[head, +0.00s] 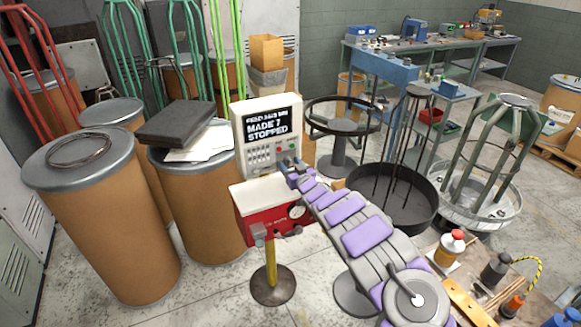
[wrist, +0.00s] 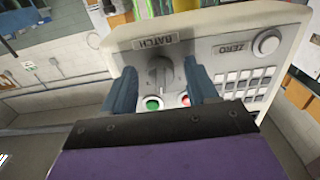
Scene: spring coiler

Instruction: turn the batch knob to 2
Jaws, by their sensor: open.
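The batch knob (wrist: 159,75) is a grey knob under a BATCH label on the pale control panel (wrist: 222,52), which appears upside down in the wrist view. My gripper (wrist: 160,68) is open, with one blue-grey finger on each side of the knob. I cannot tell whether the fingers touch it. The knob's setting and scale are not readable. In the head view, my gripper (head: 290,165) is at the lower right of the control panel (head: 240,112) and hides the knob. The panel's screen (head: 268,124) reads MADE 7 and STOPPED.
A green button (wrist: 152,103) and a red button (wrist: 184,100) sit close to the fingers. A ZERO button (wrist: 267,42) and a keypad (wrist: 248,82) are to the right. A red box with a gauge (head: 262,207) stands below the panel. Drums (head: 105,215) stand to the left.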

